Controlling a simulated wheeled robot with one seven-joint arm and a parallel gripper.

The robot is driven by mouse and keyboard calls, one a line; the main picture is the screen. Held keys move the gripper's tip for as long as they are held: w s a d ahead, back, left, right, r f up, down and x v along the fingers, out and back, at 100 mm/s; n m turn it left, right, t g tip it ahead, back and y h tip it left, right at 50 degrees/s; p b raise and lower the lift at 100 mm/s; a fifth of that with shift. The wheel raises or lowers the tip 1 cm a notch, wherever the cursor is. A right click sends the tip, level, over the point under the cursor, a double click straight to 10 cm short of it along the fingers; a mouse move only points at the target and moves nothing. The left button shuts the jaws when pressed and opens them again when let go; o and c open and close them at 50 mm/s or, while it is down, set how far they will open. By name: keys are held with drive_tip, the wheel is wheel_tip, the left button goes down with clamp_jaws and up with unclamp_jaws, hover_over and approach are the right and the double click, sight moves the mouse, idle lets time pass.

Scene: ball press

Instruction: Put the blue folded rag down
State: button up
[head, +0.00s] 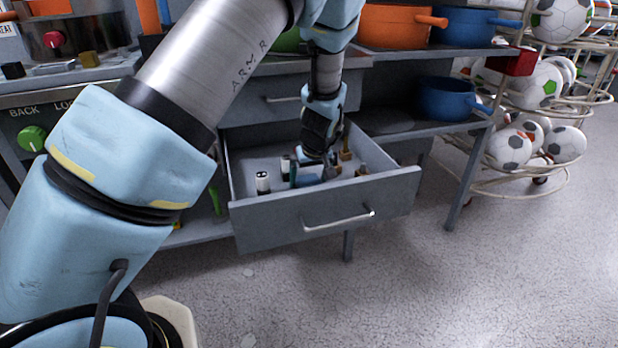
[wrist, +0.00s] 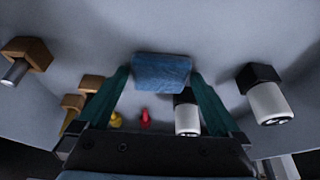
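The blue folded rag (wrist: 162,72) shows in the wrist view as a small, flat blue block between the tips of my gripper's two teal fingers (wrist: 160,80). Its sides come very close to both fingers. I cannot tell whether they press on it. In the head view, my gripper (head: 308,174) points down inside an open grey drawer (head: 325,215). The rag (head: 308,181) shows there as a small blue patch low between the fingers, close to the drawer floor. Whether it rests on the floor is unclear.
Black-and-white cylinders (wrist: 268,100) (head: 263,183) and wooden-topped pieces (wrist: 27,55) stand around the gripper in the drawer. Small red (wrist: 146,117) and yellow (wrist: 116,119) items lie near the fingers. A blue pot (head: 445,98) sits on the shelf to the right.

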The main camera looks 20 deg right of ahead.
drive_tip(key=shift+r, duration=0.1)
drive_tip(key=d+p+v, duration=0.1)
drive_tip(key=v, duration=1.1)
drive_tip(key=w+a+r+g, duration=0.2)
drive_tip(key=a, duration=1.8)
drive_tip(key=s+a, duration=0.4)
drive_tip(key=a, duration=0.4)
drive_tip(key=s+a+r+g, duration=0.1)
drive_tip(key=s+a, duration=0.3)
drive_tip(key=a, duration=0.5)
drive_tip(key=shift+r, duration=0.3)
drive_tip(key=shift+r, duration=0.15)
wheel_tip(320, 180, up, 16)
drive_tip(key=p, duration=1.6)
drive_tip(key=shift+p, duration=0.3)
